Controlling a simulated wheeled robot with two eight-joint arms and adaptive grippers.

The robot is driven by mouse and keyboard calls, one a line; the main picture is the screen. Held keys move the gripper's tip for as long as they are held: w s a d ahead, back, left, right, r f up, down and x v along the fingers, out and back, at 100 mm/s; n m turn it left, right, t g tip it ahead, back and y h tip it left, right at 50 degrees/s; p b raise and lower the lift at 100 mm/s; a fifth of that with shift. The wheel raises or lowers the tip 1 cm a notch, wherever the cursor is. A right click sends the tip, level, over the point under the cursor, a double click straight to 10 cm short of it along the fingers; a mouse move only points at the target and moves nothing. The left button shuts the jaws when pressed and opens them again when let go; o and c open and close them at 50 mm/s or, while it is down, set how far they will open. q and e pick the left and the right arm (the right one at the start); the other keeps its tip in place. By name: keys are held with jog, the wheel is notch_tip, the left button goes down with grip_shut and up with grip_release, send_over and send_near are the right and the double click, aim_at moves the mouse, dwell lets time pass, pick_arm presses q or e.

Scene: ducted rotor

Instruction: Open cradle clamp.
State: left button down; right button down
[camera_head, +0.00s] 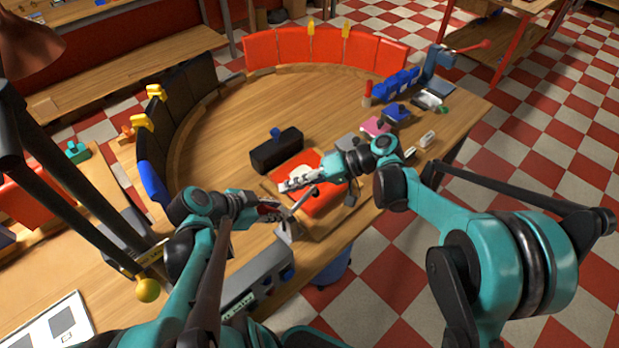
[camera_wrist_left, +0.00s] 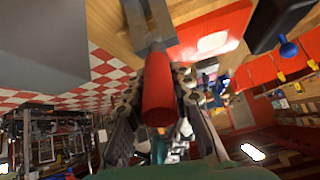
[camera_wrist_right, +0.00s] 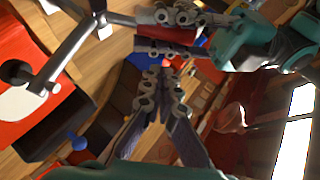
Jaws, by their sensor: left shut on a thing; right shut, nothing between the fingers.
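The cradle clamp's grey metal base (camera_head: 288,229) stands at the near edge of the table beside the red cradle piece (camera_head: 322,205). Its lever ends in a red handle, large in the left wrist view (camera_wrist_left: 157,90). My left gripper (camera_head: 272,209) is shut on this handle. The right wrist view also shows the handle (camera_wrist_right: 170,34) between the left fingers, with a grey metal arm (camera_wrist_right: 72,42) running from it. My right gripper (camera_head: 287,186) is shut and empty above the red piece; its closed fingertips (camera_wrist_right: 155,78) are near the left gripper. The lever's exact angle is unclear.
A black block with a blue knob (camera_head: 277,151) stands behind the red piece. Red bins (camera_head: 325,49) and dark bins (camera_head: 185,92) line the curved table edge. Small coloured parts (camera_head: 378,125) lie at right. The table's middle-left (camera_head: 215,145) is clear.

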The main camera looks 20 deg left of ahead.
jog(key=shift+s+a+f, duration=0.1)
jog(key=shift+s+f, duration=0.4)
jog(key=shift+s, duration=0.3)
jog(key=shift+s+a+f, duration=0.1)
jog(key=shift+s+f, duration=0.4)
jog(key=shift+s, duration=0.3)
pick_arm(q)
jog(key=shift+d, duration=0.1)
pick_arm(e)
jog(key=shift+s+a+f, duration=0.15)
jog(key=shift+s+f, duration=0.15)
jog(key=shift+s, duration=0.5)
pick_arm(q)
jog(key=c, duration=1.3)
grip_release()
jog(key=shift+w, duration=0.1)
pick_arm(e)
jog(key=shift+w, duration=0.1)
